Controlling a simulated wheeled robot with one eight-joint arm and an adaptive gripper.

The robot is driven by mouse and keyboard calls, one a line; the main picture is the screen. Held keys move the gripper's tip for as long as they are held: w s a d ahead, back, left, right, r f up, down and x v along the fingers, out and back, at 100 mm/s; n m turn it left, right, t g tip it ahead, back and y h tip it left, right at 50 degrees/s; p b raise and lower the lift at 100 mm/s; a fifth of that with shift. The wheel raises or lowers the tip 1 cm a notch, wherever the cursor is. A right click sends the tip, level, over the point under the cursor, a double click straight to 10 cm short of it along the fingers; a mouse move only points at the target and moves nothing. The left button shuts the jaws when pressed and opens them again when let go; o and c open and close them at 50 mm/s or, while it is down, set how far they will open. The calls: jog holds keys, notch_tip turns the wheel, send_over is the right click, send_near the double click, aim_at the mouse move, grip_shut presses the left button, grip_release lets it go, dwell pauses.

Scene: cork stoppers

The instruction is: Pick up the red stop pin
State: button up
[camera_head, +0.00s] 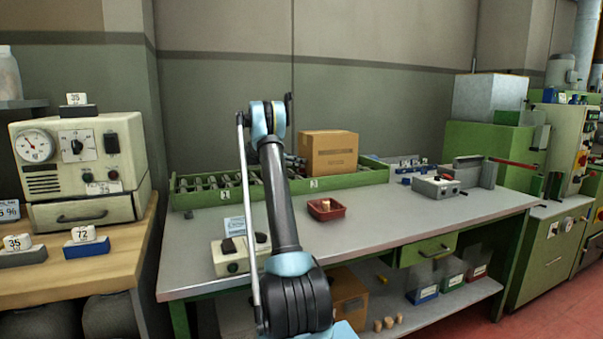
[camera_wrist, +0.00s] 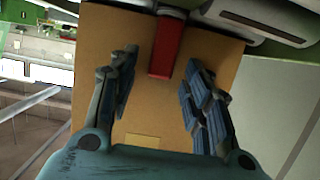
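In the wrist view, a red block-shaped piece (camera_wrist: 166,50) shows at the top centre, against a flat brown surface; it may be the stop pin, but I cannot tell for sure. My gripper (camera_wrist: 161,62) is open, with its two blue-grey fingers spread to either side. The red piece shows between and beyond the fingertips, with a visible gap on both sides. Its upper end meets a dark thing at the frame's top. In the head view my gripper does not show clearly, and I cannot pick out the stop pin.
In the head view, a grey workbench (camera_head: 400,221) holds a cardboard box (camera_head: 330,155), a red dish (camera_head: 326,214) with a cork-coloured piece, and a switch box (camera_head: 228,263). A green fixture with a red bar (camera_head: 515,163) stands at right. The bench's front middle is clear.

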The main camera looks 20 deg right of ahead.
grip_shut()
